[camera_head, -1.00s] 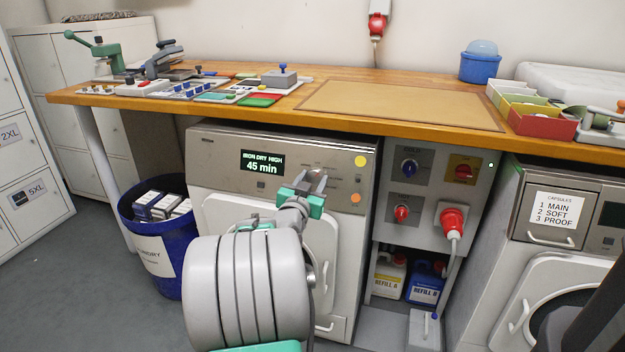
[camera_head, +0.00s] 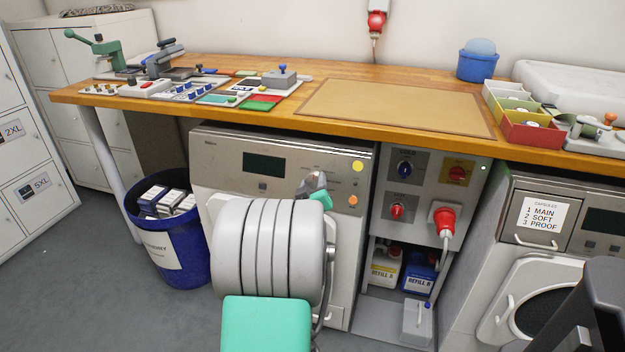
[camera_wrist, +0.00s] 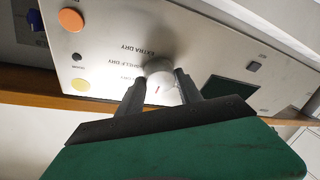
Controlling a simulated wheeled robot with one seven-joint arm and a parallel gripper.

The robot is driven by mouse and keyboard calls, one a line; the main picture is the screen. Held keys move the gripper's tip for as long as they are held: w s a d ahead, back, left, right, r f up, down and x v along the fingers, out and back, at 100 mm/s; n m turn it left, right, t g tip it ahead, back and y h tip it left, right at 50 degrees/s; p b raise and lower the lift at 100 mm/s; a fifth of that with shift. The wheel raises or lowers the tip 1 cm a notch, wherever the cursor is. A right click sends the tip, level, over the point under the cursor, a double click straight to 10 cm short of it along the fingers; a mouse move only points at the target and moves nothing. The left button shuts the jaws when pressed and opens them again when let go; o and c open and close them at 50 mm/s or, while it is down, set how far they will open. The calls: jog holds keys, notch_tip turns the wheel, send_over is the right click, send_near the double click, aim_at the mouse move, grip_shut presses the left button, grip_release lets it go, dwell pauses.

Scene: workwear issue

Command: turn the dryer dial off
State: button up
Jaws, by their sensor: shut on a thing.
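The dryer (camera_head: 222,150) stands under the left part of the bench. Its display (camera_head: 264,165) is dark, and looks dark in the wrist view too (camera_wrist: 228,92). The round pale dial (camera_wrist: 160,82) with a red mark sits on the panel beside the words EXTRA DRY and SHELF DRY. My gripper (camera_head: 312,185) is at the panel, right of the display; in the wrist view its two fingers are on either side of the dial, shut on it. In the head view the gripper hides the dial. Which setting the red mark meets is too small to tell.
A yellow button (camera_head: 358,166) and an orange button (camera_head: 353,200) are close right of the gripper. The wooden bench (camera_head: 200,114) overhangs the panel. A blue bin (camera_head: 190,243) stands left; a socket panel (camera_head: 424,190) stands right.

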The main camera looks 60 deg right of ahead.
jog(key=shift+n, duration=0.3)
jog(key=o, duration=1.4)
jog(key=shift+c, duration=0.2)
jog(key=p+v, duration=0.1)
jog(key=v, duration=0.6)
jog(key=shift+s+a+p, duration=0.2)
jog(key=shift+a+p, duration=0.1)
jog(key=shift+a, duration=0.1)
